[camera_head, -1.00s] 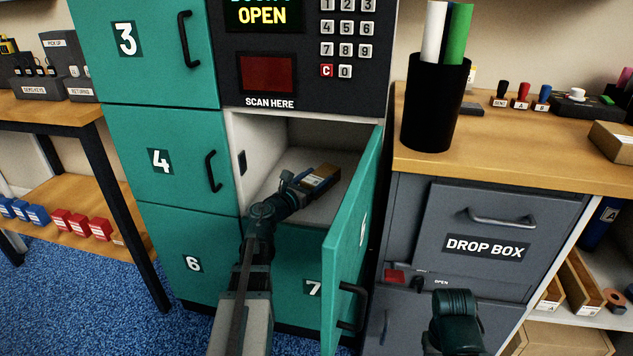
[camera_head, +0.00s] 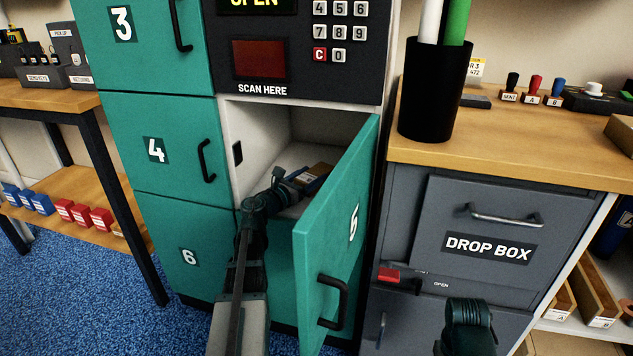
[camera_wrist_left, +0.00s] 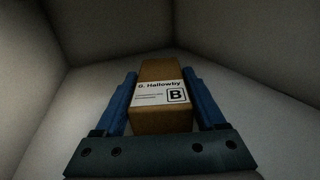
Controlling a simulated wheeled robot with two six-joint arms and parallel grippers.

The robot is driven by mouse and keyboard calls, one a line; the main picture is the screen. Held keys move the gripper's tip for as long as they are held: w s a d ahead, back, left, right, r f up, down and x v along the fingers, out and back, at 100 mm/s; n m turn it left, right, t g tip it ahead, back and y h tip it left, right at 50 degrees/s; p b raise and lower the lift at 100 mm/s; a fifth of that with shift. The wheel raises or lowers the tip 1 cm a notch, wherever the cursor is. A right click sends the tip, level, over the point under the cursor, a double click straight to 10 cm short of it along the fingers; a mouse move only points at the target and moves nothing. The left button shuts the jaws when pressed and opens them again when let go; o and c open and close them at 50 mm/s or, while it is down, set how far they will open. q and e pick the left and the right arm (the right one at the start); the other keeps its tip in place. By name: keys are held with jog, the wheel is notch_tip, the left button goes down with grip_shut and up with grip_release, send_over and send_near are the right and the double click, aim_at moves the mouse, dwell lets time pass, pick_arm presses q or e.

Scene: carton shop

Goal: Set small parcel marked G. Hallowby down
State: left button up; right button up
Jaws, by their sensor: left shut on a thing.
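The small parcel (camera_wrist_left: 160,112) is a brown box with a white label reading G. Hallowby and a boxed letter B. It is inside the open locker compartment (camera_head: 255,140) behind door 5 (camera_head: 335,225). My left gripper (camera_head: 298,178) reaches into the compartment and is shut on the parcel. In the left wrist view its blue fingers (camera_wrist_left: 160,105) lie along both sides of the box. The parcel also shows in the head view (camera_head: 318,170), low in the compartment and partly hidden by the gripper and door. Whether it touches the compartment floor I cannot tell.
Door 5 stands open to the right of my left arm. Closed doors 4 (camera_head: 165,150) and 6 (camera_head: 185,255) are on the left.

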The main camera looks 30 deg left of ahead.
pick_arm(q)
jog(key=o, duration=1.5)
jog(key=shift+r, duration=0.15)
jog(key=s, duration=0.4)
jog(key=s+a, duration=0.1)
jog(key=s, duration=0.3)
jog(key=s+a, duration=0.1)
jog(key=s, duration=0.3)
